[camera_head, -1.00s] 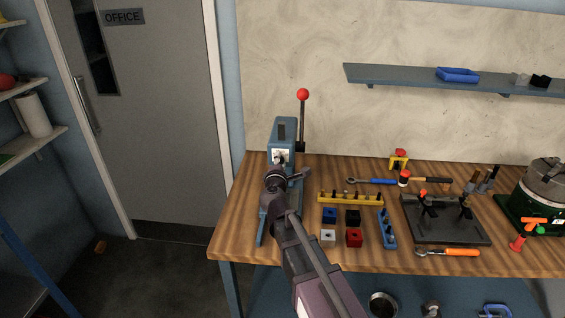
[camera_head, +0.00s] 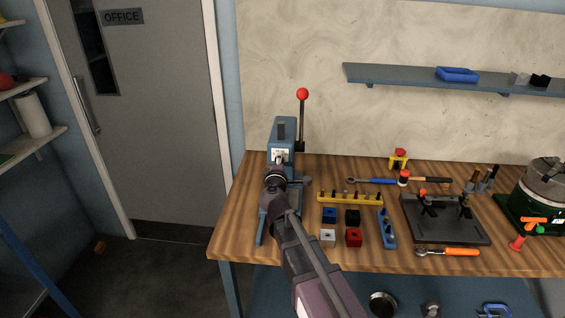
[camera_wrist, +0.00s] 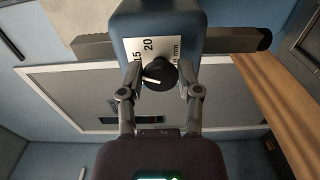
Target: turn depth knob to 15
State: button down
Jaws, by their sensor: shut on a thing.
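The depth knob (camera_wrist: 162,75) is a black round knob with a white pointer line on the front of the blue press (camera_head: 283,133). In the wrist view, the pointer aims to the left. The white scale plate (camera_wrist: 146,50) beside it shows 15 and 20, with mm at its right; the rest of the plate is hidden by the knob and fingers. My gripper (camera_wrist: 160,80) is shut on the knob, one finger on each side. In the head view, my gripper (camera_head: 278,163) reaches the press front and hides the knob.
The press lever with a red ball (camera_head: 302,94) stands upright at its right. Coloured blocks (camera_head: 353,237), a yellow rack (camera_head: 350,198) and a black fixture plate (camera_head: 445,230) lie right of my arm on the wooden bench (camera_head: 235,222). The door (camera_head: 145,120) is at the left.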

jog(key=shift+c, duration=1.5)
grip_release()
jog(key=shift+s, duration=0.1)
jog(key=s, duration=1.1)
jog(key=shift+s+a, duration=0.25)
jog(key=shift+s, duration=0.15)
jog(key=shift+d, duration=0.1)
